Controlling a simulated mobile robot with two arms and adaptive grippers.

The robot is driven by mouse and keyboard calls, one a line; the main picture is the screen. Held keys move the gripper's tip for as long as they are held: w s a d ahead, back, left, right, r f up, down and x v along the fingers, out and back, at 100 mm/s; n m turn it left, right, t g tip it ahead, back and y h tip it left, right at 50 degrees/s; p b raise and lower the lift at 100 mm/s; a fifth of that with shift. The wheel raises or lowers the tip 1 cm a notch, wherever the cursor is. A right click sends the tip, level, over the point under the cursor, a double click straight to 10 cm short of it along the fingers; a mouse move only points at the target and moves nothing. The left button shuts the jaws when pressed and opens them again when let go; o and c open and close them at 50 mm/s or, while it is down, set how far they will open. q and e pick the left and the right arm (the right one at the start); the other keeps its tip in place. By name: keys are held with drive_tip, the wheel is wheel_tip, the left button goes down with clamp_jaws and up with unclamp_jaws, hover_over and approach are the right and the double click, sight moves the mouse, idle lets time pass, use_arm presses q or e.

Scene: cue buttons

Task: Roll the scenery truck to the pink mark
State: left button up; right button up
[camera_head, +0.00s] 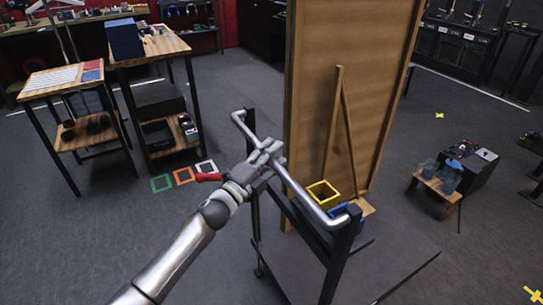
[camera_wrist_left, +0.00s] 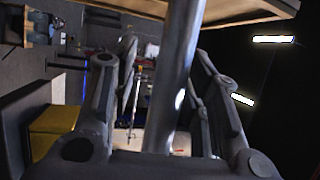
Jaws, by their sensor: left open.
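The scenery truck is a dark wheeled cart (camera_head: 290,262) carrying a tall wooden flat (camera_head: 350,45) with a brace behind it. A silver push handle (camera_head: 307,199) runs across the truck's near side on dark posts. My left gripper (camera_head: 270,154) is at the handle's middle, with its fingers open around the bar. In the left wrist view the bar (camera_wrist_left: 177,75) passes between the open fingers. Whether the fingers touch it I cannot tell. No pink mark shows in either view. My right gripper is not in view.
A yellow bin (camera_head: 323,190) and a blue bin (camera_head: 342,214) sit on the truck. Green (camera_head: 161,183), orange and white floor squares lie left. Two tables (camera_head: 150,48) stand at the left, a low stand (camera_head: 437,183) at the right. Yellow crosses (camera_head: 439,115) mark open floor at right.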

use_arm(q)
drive_tip(key=shift+a, duration=0.15)
drive_tip(key=v, duration=1.1)
drive_tip(key=shift+s+f, duration=0.15)
drive_tip(key=shift+s, duration=0.3)
drive_tip(key=shift+a, duration=0.1)
